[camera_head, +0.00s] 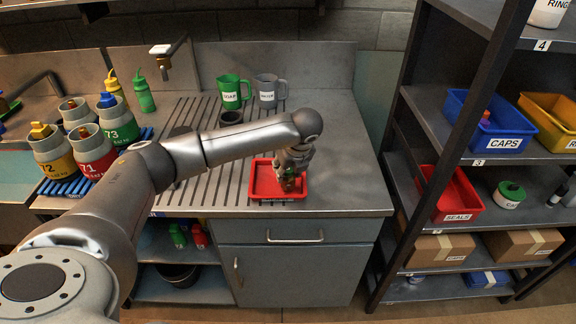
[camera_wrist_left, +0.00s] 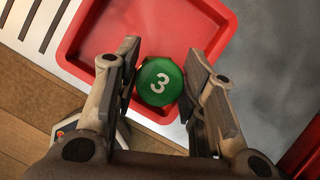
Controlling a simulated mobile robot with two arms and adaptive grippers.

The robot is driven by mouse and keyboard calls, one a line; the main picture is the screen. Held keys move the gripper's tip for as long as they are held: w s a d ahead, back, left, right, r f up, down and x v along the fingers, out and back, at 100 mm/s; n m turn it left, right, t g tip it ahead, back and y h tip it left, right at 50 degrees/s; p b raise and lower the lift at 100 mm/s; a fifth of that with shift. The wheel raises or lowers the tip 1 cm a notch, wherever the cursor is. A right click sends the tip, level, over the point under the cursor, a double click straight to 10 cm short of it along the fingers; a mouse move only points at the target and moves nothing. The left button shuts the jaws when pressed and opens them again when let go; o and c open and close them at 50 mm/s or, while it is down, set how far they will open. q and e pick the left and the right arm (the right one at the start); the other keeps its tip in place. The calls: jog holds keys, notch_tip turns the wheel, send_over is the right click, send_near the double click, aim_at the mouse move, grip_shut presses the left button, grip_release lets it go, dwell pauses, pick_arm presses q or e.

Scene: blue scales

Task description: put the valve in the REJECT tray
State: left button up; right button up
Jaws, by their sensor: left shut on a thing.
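My left gripper (camera_head: 289,183) reaches down over a red tray (camera_head: 258,193) on the counter. It is shut on a valve with a round green top marked 3 (camera_wrist_left: 152,88), seen between the two fingers (camera_wrist_left: 163,76) in the left wrist view. In the head view the gripper mostly hides the valve. The red tray also shows under the valve in the left wrist view (camera_wrist_left: 213,20). The valve appears over the tray's near part; I cannot tell whether it touches the floor. I cannot read a REJECT label. My right gripper is not in view.
Green (camera_head: 232,93) and grey (camera_head: 268,92) jugs stand behind the tray. Several numbered bottles (camera_head: 94,152) stand at left. A shelf rack (camera_head: 420,110) at right holds a red SEALS bin (camera_head: 457,195) and a blue CAPS bin (camera_head: 490,125). Counter right of the tray is clear.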

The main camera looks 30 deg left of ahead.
pick_arm(q)
jog(key=shift+f, duration=0.15)
jog(key=o, duration=1.2)
